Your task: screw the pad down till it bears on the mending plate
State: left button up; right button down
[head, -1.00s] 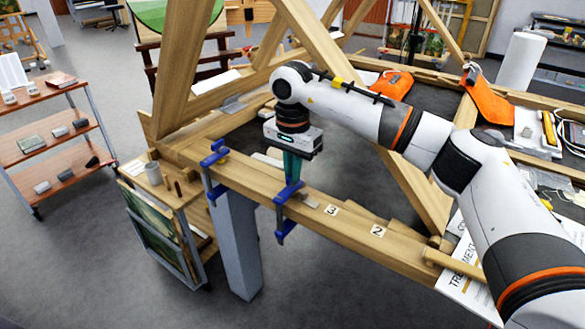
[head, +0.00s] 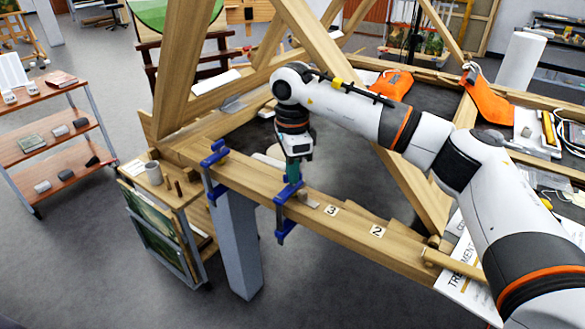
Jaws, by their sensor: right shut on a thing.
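A blue clamp (head: 281,222) hangs over the front edge of the wooden beam (head: 250,186). My right gripper (head: 293,177) points down over it and is shut on the clamp's upper part, its teal fingers at the clamp's top. The fingers hide the top of the clamp, and its pad is too small to make out. A small grey metal piece (head: 312,204), perhaps the mending plate, shows on the beam just right of the clamp. Whether pad and plate touch cannot be told. My left gripper is not in view.
A second blue clamp (head: 209,180) sits on the beam to the left. Number cards (head: 331,210) lie on the beam to the right. Slanting timbers (head: 318,65) rise behind my right arm. A small cart with a mug (head: 154,173) stands at the left.

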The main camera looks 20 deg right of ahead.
jog(key=m, duration=0.4)
jog(key=shift+m, duration=0.3)
jog(key=m, duration=0.4)
jog(key=shift+r+m, duration=0.1)
jog(key=shift+m, duration=0.2)
jog(key=m, duration=0.4)
jog(key=shift+m, duration=0.3)
jog(key=m, duration=1.3)
jog(key=shift+m+p, duration=0.3)
jog(key=shift+p, duration=0.05)
jog(key=m, duration=0.8)
jog(key=shift+m+p, duration=0.3)
jog(key=shift+m, duration=0.2)
